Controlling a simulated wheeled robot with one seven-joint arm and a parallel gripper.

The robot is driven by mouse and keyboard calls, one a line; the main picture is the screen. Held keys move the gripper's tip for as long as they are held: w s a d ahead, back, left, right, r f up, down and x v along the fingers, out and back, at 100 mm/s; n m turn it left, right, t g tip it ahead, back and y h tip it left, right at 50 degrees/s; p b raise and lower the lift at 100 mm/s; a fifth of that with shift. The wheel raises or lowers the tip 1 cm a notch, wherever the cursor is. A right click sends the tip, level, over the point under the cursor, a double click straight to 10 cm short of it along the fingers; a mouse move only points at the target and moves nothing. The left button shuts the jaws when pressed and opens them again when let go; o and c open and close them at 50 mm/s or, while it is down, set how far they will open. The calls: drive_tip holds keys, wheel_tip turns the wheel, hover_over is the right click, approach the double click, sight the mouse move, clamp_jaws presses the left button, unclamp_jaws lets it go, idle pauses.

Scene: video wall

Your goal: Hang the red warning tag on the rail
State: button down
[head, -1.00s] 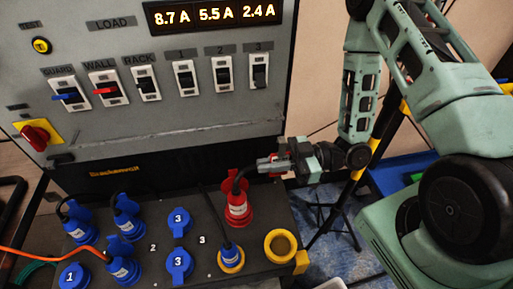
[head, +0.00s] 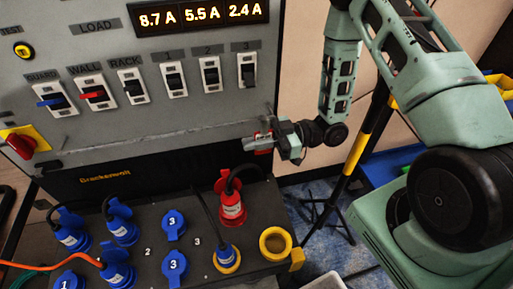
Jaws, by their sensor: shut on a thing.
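My gripper (head: 268,143) is shut on the red warning tag (head: 262,136), a small red piece partly hidden by the fingers. They are by the lower right corner of the grey panel, above the red plug. The rail (head: 150,139) is a thin grey bar along the lower front of the panel. The tag is close to the rail's right end in the picture; I cannot tell whether they touch.
A red plug (head: 232,207) with a black cable stands upright below my gripper. Several blue plugs and sockets (head: 174,265) and an empty yellow-ringed socket (head: 276,243) are on the dark ledge. A black-and-yellow stand (head: 356,150) is to the right.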

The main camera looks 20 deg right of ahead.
drive_tip(key=shift+w+d+f+b, duration=0.15)
drive_tip(key=shift+w+f+b, duration=0.2)
drive_tip(key=shift+w, duration=0.3)
drive_tip(key=shift+w+d+f+b, duration=0.15)
drive_tip(key=shift+w+f+b, duration=0.15)
drive_tip(key=shift+w, duration=0.35)
drive_tip(key=shift+f, duration=0.1)
drive_tip(key=c, duration=1.5)
unclamp_jaws()
drive_tip(key=shift+d, duration=0.1)
